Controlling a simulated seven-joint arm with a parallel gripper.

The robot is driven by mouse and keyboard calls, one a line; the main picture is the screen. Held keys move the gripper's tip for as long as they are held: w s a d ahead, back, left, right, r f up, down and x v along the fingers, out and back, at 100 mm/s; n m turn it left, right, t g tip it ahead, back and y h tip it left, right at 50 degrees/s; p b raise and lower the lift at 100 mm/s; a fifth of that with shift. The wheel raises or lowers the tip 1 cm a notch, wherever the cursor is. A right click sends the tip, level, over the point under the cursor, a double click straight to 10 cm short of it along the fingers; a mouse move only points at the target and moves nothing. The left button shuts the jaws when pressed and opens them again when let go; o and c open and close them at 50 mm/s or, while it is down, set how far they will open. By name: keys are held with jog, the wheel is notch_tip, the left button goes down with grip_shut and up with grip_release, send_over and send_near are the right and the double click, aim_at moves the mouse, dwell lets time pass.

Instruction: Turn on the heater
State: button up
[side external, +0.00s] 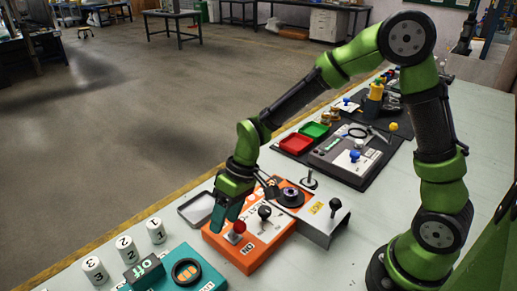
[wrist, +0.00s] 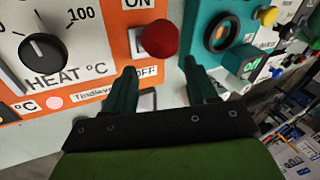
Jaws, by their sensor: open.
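The heater is an orange and white box (side external: 262,246) on the table in the side view. It carries a lever with a red ball (side external: 239,227). In the wrist view the red ball (wrist: 159,38) shows between the printed words ON and OFF; I cannot tell which way its lever tilts. A black dial (wrist: 43,49) marked HEAT °C is beside it. My gripper (side external: 224,213) is low over the left end of the box, close to the red ball. In the wrist view my gripper (wrist: 160,75) has its fingers apart with nothing between them, the ball just beyond the tips.
An empty grey tray (side external: 196,209) lies behind the heater. A grey stand with a black-knobbed lever (side external: 334,206) is to the right.

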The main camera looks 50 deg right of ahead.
jog(key=shift+w+f+g, duration=0.2)
jog(key=shift+w+g, duration=0.25)
jog(key=shift+g, duration=0.35)
jog(key=v, duration=1.6)
jog(key=s+d+r+m+t+h, duration=0.1)
jog(key=s+d+m+t, duration=0.2)
jog(key=s, duration=0.4)
jog(key=s+d+r+m+t+h, duration=0.1)
jog(key=s+d+r+m+t, duration=0.1)
jog(key=s, duration=0.6)
jog(key=shift+s+d+m+t+h, duration=0.3)
jog(key=shift+d+m+t, duration=0.3)
jog(key=shift+d+t, duration=0.75)
